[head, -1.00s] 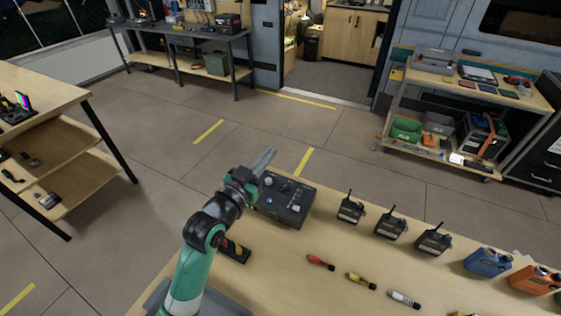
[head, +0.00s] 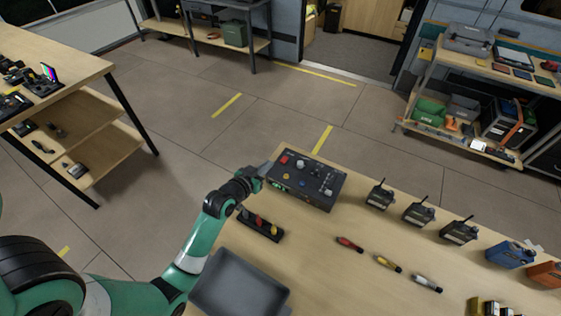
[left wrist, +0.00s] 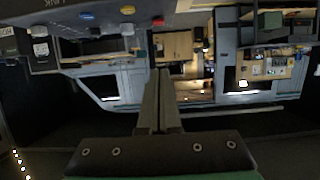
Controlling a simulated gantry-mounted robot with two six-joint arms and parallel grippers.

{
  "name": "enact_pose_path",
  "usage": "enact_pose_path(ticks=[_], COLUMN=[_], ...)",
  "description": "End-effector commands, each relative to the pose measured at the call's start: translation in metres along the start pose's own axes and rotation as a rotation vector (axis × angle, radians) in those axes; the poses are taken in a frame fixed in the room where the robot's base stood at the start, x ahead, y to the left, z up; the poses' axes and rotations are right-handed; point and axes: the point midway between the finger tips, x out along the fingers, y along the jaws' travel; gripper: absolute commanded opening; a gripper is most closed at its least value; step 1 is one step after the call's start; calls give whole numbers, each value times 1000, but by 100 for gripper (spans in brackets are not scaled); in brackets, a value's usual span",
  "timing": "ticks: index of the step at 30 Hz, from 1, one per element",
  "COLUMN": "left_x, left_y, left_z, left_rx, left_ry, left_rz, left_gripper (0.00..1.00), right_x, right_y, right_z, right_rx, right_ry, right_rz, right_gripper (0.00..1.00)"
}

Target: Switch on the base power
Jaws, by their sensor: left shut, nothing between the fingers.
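The base (head: 318,188) is a dark box with knobs and coloured buttons at the far left corner of the workbench. A red button or switch sits at its back left, and a small green patch shows on its near left side. My left gripper (head: 265,168) is shut and empty, at the left side of the box; the head view does not show whether it touches. In the left wrist view its fingers (left wrist: 159,85) are together, and the box (left wrist: 70,22) spans the upper left with blue, white, yellow and red controls. My right gripper is not in view.
Near the gripper are a dark holder with coloured pieces (head: 260,226) and a grey tray (head: 240,284). To the right stand several radios (head: 418,213), a blue case (head: 510,254) and small coloured tubes (head: 388,263). Open floor lies beyond the bench's left edge.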

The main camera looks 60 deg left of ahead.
Motion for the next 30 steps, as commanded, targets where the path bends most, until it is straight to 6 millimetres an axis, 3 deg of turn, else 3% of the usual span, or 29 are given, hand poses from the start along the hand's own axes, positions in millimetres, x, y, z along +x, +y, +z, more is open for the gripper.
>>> enact_pose_path(ticks=[5,17,22,30], left_x=[18,102,107,109], left_y=[0,0,0,0], left_z=[2,3,30,38], left_rx=[0,0,0,1], left_ry=[1,1,-2,1], left_rz=[1,1,0,0], left_gripper=[0,0,0,0], right_x=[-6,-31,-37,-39], right_y=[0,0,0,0], right_z=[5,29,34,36], right_rx=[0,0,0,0], right_ry=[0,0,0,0], right_rz=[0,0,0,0], right_gripper=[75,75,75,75])
